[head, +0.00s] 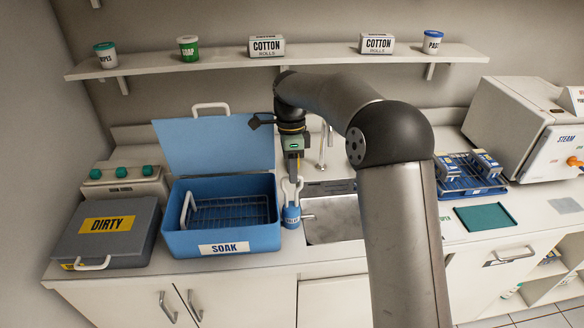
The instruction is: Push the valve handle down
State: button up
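My gripper (292,190) points down between the blue SOAK tub (222,243) and the sink. Pale finger-like parts show at its lower end, just above a small blue fitting (291,217) with a white label too small to read. A metal spout (308,217) sticks out from the fitting toward the sink. I cannot make out a separate valve handle; it may be part of this fitting or hidden by my gripper. I cannot tell whether gripper and fitting touch, or whether the fingers are open or shut.
The tub's blue lid (215,146) stands open behind it, and a wire basket (228,212) is inside. A grey DIRTY case (105,236) is at left. The sink (334,222) and tap (322,145) are close on the right. A shelf (215,63) runs above.

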grip_shut()
jog(key=shift+f+b, duration=0.8)
jog(key=shift+f, duration=0.95)
grip_release()
jog(key=shift+f, duration=0.1)
jog(key=shift+r, duration=0.2)
